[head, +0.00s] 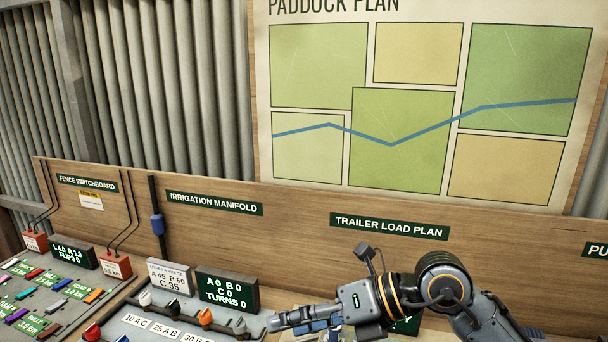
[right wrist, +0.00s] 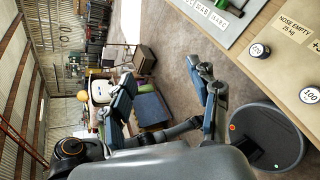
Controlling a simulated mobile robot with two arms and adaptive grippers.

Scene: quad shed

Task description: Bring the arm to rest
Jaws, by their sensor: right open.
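My right arm comes in from the lower right in the head view. Its gripper (head: 290,321) points left, above the bench in front of the trailer load plan label (head: 389,226). In the right wrist view the two fingers of this gripper (right wrist: 165,82) stand wide apart with nothing between them. Beyond them lies the shed floor. The bench edge is to the right of the fingers in that view. My left gripper is in neither view.
The irrigation manifold panel (head: 150,327) with its knobs and the display reading turns 0 (head: 227,289) stand left of the gripper. The fence switchboard (head: 30,300) is at the far left. Round weights (right wrist: 259,50) sit on the bench in the right wrist view. Open floor (right wrist: 178,65) shows there.

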